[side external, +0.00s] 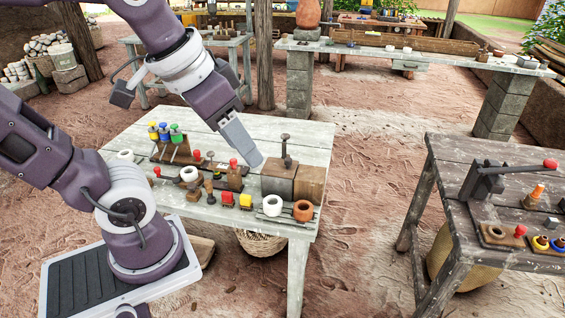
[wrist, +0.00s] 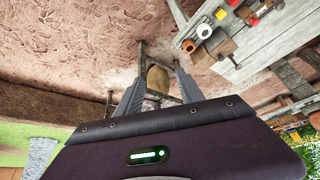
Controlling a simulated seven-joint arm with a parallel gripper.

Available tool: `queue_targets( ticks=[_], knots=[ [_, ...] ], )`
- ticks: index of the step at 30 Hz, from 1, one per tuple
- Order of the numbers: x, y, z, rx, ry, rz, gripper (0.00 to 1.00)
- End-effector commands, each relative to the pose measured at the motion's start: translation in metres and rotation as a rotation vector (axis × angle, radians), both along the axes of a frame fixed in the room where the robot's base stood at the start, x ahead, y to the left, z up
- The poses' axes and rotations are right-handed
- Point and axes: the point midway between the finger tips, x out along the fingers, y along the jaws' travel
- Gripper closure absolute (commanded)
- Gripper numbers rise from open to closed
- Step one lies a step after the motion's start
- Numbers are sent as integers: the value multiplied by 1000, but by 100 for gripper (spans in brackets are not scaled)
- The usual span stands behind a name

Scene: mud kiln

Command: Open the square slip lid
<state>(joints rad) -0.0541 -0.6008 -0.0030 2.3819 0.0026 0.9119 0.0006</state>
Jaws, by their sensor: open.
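A square brown box (side external: 279,190) stands near the right end of the pale table (side external: 240,133). Its flat square lid (side external: 279,168) has a dark upright knob (side external: 286,148) and sits on the box. In the wrist view the box with its knob (wrist: 219,46) is at the upper right, outside the space between my fingers. My gripper (side external: 256,162) is to the left of the knob in the side view, above the table and apart from the lid. In the wrist view my gripper (wrist: 158,80) shows two spread fingers with nothing held between them.
A lighter wooden block (side external: 310,183) is right of the box. A white ring (side external: 272,205) and an orange ring (side external: 303,210) lie in front. Red and yellow blocks (side external: 245,201) and several knobbed pieces stand left. A darker table (side external: 440,170) is further right, across open floor.

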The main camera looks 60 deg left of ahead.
Motion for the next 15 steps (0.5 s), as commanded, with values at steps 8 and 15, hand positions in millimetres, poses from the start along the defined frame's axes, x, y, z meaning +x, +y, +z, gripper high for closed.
queue_targets(
  ticks=[8,15],
  knots=[
    [182,109,-24,-32,228,253,55],
    [261,237,-153,-108,385,442,55]
  ],
)
